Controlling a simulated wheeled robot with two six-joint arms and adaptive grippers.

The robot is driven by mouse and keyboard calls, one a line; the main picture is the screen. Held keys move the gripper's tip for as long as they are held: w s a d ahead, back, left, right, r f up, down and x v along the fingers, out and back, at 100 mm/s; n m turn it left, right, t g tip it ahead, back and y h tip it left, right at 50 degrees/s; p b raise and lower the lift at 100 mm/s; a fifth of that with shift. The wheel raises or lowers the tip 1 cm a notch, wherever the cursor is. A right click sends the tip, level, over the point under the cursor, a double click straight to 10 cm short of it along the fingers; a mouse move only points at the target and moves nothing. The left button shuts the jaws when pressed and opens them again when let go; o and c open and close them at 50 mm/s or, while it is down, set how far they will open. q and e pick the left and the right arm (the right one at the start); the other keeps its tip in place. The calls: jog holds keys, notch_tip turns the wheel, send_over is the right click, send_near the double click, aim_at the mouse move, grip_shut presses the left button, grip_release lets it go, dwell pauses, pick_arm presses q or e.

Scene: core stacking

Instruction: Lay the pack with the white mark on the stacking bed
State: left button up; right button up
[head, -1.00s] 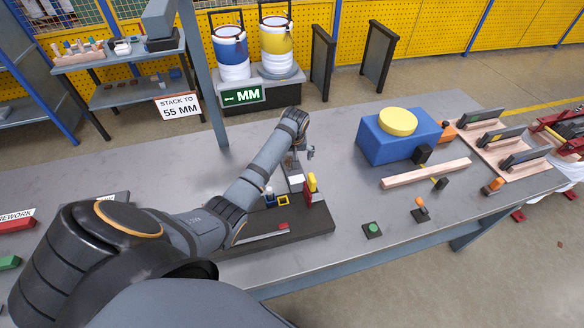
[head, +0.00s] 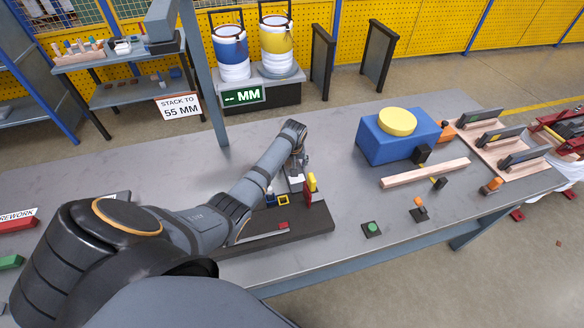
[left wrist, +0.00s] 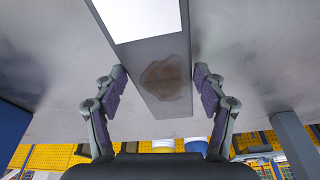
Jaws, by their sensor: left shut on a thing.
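The grey pack with the white mark (left wrist: 162,70) is a flat bar between my left gripper's fingers in the left wrist view. It has a white patch at its top end and a brown stain. I cannot tell whether the pack touches a surface.
A blue block (head: 385,145) with a yellow disc, a wooden bar (head: 426,173) and a rack (head: 508,140) of several packs stand to the right. A green button (head: 372,228) is right of the bed.

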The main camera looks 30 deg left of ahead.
pick_arm(q)
jog(key=c, duration=0.7)
jog(key=shift+r, duration=0.1)
jog(key=shift+c, duration=0.7)
